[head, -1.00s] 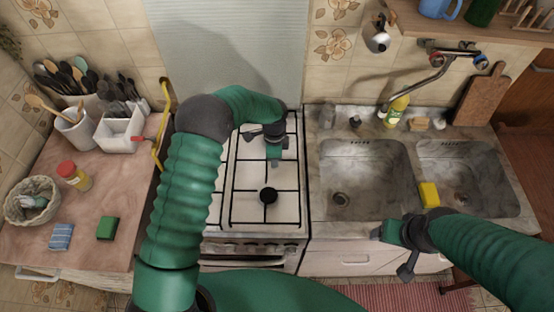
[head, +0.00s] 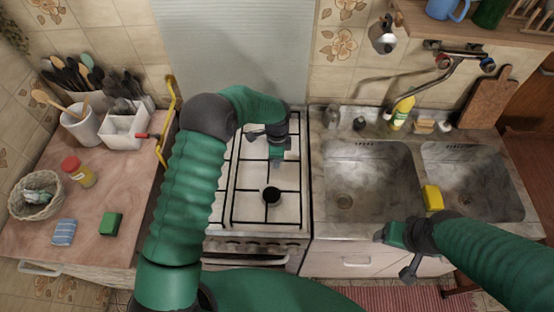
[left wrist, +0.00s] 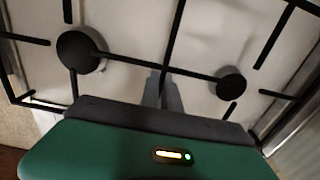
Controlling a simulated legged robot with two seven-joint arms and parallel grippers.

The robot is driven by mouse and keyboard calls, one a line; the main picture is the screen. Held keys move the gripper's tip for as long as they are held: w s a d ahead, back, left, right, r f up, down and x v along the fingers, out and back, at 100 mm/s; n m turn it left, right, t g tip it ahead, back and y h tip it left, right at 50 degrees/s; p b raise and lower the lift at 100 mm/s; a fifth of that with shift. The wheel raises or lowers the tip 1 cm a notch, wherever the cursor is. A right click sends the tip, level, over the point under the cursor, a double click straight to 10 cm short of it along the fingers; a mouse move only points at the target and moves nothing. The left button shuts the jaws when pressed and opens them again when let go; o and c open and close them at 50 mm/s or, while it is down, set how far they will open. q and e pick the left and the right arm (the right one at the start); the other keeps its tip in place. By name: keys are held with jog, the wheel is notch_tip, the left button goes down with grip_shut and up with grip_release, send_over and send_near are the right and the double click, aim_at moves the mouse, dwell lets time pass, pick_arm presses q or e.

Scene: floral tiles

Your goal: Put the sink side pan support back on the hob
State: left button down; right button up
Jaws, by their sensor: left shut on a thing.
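The white hob (head: 290,215) stands in the middle of the head view. The black sink side pan support (head: 298,190) lies over its right half and looks about level. I cannot tell whether all its feet rest on the hob. My left gripper (head: 277,155) is over the rear of this support, pointing down, and is shut on one of its bars. The left wrist view shows the fingers (left wrist: 166,92) at a black bar of the support (left wrist: 172,50), between two round burners. My right gripper (head: 385,236) is in front of the left sink basin, away from the hob; its jaws are unclear.
The other pan support (head: 232,190) is on the hob's left half, partly behind my left arm. The double sink (head: 368,190) with a yellow sponge (head: 433,198) is at right. The left counter (head: 95,215) holds utensils, a basket and sponges.

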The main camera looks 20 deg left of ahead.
pick_arm(q)
jog(key=shift+d+f, duration=0.1)
jog(key=shift+d, duration=0.05)
jog(key=c, duration=1.5)
grip_release()
jog(key=shift+d, duration=0.15)
jog(key=shift+a+r, duration=0.2)
jog(key=shift+r, duration=0.05)
notch_tip(320, 180, up, 16)
jog(key=b, duration=0.1)
jog(key=shift+r+b, duration=0.15)
jog(key=shift+b, duration=0.25)
jog(key=shift+d, duration=0.1)
